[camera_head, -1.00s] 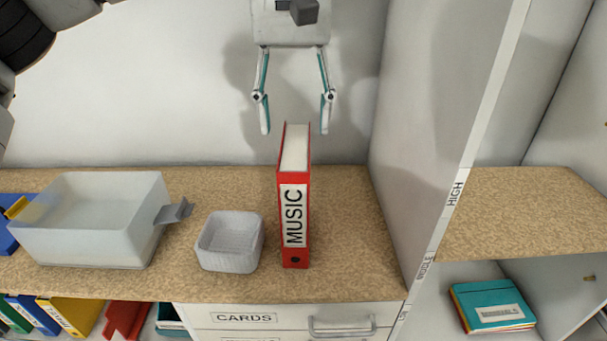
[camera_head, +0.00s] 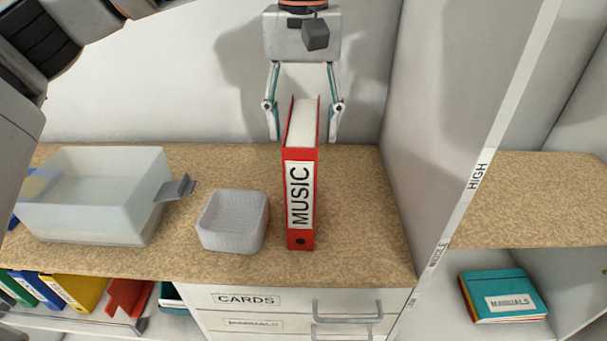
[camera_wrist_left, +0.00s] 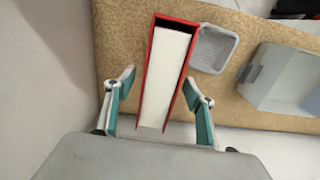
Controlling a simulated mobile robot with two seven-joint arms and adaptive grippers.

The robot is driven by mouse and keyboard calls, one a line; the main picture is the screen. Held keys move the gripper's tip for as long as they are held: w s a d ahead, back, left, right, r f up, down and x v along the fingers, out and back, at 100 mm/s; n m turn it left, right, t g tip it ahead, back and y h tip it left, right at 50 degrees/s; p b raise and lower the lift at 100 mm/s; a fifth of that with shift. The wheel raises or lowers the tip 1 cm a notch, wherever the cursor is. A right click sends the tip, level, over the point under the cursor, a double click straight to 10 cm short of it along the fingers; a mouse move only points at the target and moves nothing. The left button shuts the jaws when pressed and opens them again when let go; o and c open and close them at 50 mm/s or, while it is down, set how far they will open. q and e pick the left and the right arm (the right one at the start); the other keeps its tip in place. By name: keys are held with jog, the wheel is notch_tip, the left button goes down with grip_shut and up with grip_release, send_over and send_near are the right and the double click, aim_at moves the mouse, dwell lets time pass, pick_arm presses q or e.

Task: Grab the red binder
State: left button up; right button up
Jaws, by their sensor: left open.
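The red binder (camera_head: 301,185) stands upright on the speckled shelf, its spine labelled MUSIC facing me. In the left wrist view the binder (camera_wrist_left: 166,70) shows from above, with its white pages between red covers. My left gripper (camera_head: 304,138) is open behind and above the shelf, with one finger on each side of the binder's upper rear part. In the left wrist view the left gripper's fingers (camera_wrist_left: 160,88) flank the binder, with a visible gap on at least the left side. I cannot tell whether any finger touches it. My right gripper is not in view.
A small grey basket (camera_head: 233,222) stands just left of the binder. A translucent bin (camera_head: 95,215) is farther left. A white upright panel (camera_head: 430,130) closes the right side. Drawers (camera_head: 250,300) sit below the shelf. Teal manuals (camera_head: 505,292) lie in the right compartment.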

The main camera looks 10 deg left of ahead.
pick_arm(q)
grip_shut()
jog(key=shift+r, duration=0.1)
jog(key=shift+r, duration=0.1)
